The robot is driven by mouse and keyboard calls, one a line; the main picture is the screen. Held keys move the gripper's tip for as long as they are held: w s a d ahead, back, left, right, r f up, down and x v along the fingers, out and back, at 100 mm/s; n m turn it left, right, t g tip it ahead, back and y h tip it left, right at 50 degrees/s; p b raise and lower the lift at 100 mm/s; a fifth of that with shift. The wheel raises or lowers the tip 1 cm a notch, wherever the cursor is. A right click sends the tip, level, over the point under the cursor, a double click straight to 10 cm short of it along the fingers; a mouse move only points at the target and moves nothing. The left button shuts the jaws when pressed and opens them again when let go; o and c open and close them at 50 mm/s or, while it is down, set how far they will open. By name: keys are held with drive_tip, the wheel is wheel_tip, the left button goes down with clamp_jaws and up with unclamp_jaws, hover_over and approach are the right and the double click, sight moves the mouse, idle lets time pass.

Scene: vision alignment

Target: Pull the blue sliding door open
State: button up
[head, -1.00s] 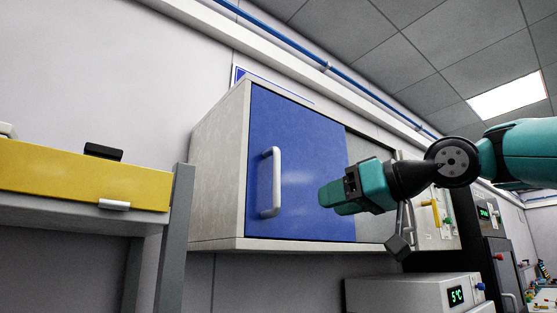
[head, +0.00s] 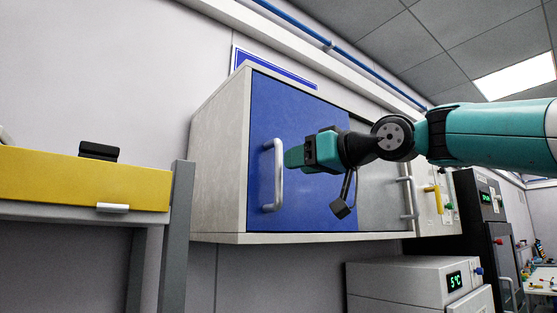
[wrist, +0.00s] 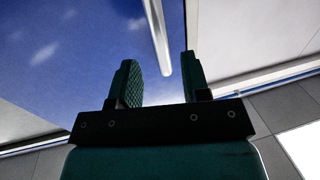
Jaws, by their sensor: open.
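The blue sliding door (head: 310,199) covers the left part of a wall cabinet's front. Its upright light grey handle (head: 278,176) is near the door's left edge. My gripper (head: 290,158) is just right of the handle in the head view, with the jaws toward it. In the wrist view, my gripper (wrist: 160,82) is open, and the handle (wrist: 157,38) shows beyond the fingertips, its end reaching down between the two fingers. The blue door (wrist: 75,65) fills the left of that view. I cannot tell whether a finger touches the handle.
A grey panel (head: 382,208) with its own handle (head: 410,190) is right of the blue door. A white appliance (head: 400,280) reading 5°C stands below the cabinet. A shelf with a yellow drawer front (head: 70,182) is at the left.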

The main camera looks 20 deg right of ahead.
sight(278, 198)
drive_tip(key=p+x, duration=0.2)
drive_tip(key=x, duration=0.4)
drive_tip(key=shift+w+a, duration=0.1)
drive_tip(key=shift+w, duration=0.05)
clamp_jaws()
